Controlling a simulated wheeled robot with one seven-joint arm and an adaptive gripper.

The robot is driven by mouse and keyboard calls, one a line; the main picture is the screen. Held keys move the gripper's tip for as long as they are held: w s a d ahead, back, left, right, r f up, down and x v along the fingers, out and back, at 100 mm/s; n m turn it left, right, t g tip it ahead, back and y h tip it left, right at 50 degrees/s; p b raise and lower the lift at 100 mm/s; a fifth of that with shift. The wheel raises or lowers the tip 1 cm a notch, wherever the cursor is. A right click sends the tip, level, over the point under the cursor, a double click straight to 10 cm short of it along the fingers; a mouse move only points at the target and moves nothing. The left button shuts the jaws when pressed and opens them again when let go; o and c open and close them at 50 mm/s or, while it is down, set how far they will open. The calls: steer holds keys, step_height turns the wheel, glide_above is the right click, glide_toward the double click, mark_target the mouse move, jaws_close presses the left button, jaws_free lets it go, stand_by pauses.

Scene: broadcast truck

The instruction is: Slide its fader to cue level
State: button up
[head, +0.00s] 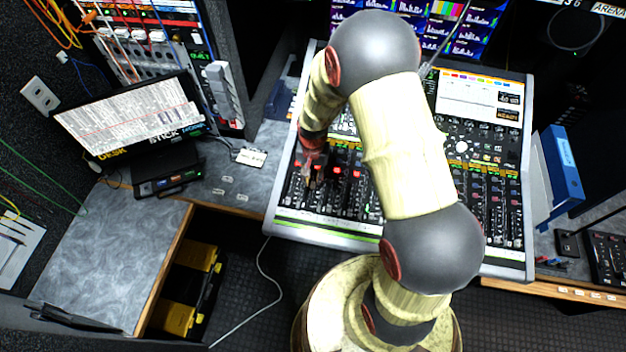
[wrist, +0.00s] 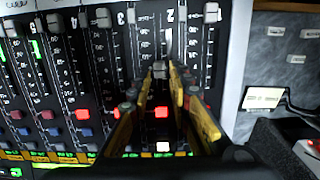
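The mixing console (head: 320,232) stands in front of me with rows of faders. My gripper (head: 312,166) reaches down over its left part in the head view. In the wrist view the two yellow-sided fingers of my gripper (wrist: 161,80) stand apart on either side of a dark fader cap (wrist: 160,69) in the strip marked 2. A narrow gap seems to show beside the cap, and I cannot tell whether a finger touches it. This cap sits off the row of neighbouring caps, nearer the lit red buttons.
Neighbouring fader caps (wrist: 103,18) stand close on both sides, such as the cap (wrist: 211,13) at the right. Lit red buttons (wrist: 82,114) lie along the strips.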

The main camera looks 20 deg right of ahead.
mark_target(313, 184)
step_height(313, 184, up, 10)
stand_by(0.3)
stand_by(0.5)
steer(key=s+a+r+n+t+b, duration=0.2)
steer(key=s+r+n+b, duration=0.1)
steer(key=s+r, duration=0.7)
steer(key=s+a+r+n+t+b, duration=0.2)
steer(key=s+r+n+t+b, duration=0.1)
steer(key=s+r, duration=0.7)
steer(key=shift+r+n+t, duration=0.3)
steer(key=shift+r+n, duration=0.3)
steer(key=shift+r, duration=0.6)
steer(key=shift+a, duration=0.1)
steer(key=shift+w, duration=0.1)
